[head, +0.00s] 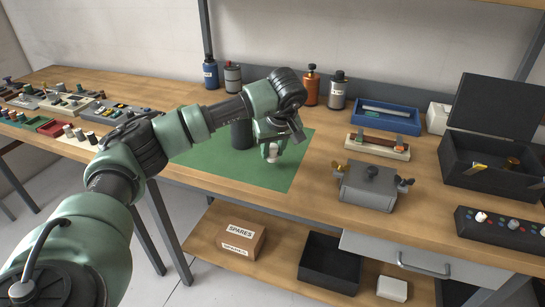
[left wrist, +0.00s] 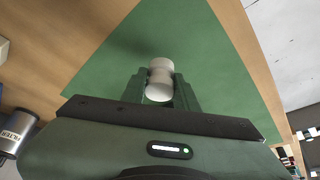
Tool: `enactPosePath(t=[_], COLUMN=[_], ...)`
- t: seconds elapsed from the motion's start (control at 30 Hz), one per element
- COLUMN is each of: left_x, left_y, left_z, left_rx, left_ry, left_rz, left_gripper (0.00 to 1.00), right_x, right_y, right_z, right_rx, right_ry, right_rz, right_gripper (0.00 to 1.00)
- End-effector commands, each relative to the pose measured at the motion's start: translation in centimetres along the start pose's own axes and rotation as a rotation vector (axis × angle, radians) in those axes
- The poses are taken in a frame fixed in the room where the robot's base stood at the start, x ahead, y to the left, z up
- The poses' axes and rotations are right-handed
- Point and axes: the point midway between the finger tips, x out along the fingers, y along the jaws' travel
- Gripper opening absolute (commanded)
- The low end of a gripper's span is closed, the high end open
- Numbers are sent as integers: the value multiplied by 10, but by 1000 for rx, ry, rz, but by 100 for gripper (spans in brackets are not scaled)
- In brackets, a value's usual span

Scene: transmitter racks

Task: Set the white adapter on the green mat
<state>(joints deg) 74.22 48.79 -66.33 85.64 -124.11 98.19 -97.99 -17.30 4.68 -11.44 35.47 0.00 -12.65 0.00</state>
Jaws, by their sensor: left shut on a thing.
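The white adapter (head: 272,156) is a small, pale, rounded piece. My left gripper (head: 270,147) points down over the green mat (head: 235,174) and is shut on the adapter. In the left wrist view the adapter (left wrist: 160,79) sits between the two green fingertips of the left gripper (left wrist: 160,92), with the green mat (left wrist: 215,60) behind it. The adapter is over the right part of the mat. I cannot tell whether it touches the mat or hangs just above it. My right gripper is not in view.
A dark cylinder (head: 241,134) shows over the mat, beside the gripper. Several canisters stand along the back, including an orange one (head: 311,86). A grey box with side knobs (head: 368,187) stands right of the mat. The front of the mat is clear.

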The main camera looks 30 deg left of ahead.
Motion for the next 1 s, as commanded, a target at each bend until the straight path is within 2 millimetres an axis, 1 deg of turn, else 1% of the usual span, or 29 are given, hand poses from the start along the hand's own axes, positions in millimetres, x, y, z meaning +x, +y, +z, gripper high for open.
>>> enactPosePath(t=[0.03,0.1,0.17,0.43,0.57,0.6,0.63,0.67,0.93,1.0], left_x=[8,18,24,26,30,29,29,29,28,26], left_y=[-1,-1,0,0,0,0,0,0,0,0], left_z=[4,8,10,11,12,12,12,12,12,11], left_rx=[2,1,1,0,0,0,0,0,0,0], left_ry=[-3,-3,-2,0,0,-1,-1,-1,-1,-1], left_rz=[-4,-3,-2,0,-1,-1,-1,-1,-1,0], left_gripper=[0,0,0,0,0,41,49,52,52,52], right_x=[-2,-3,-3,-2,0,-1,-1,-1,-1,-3], right_y=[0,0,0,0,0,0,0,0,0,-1], right_z=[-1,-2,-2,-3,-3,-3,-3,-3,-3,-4], right_rx=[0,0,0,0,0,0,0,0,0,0], right_ry=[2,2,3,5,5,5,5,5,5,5], right_rz=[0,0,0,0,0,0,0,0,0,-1], right_gripper=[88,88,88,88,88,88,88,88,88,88])
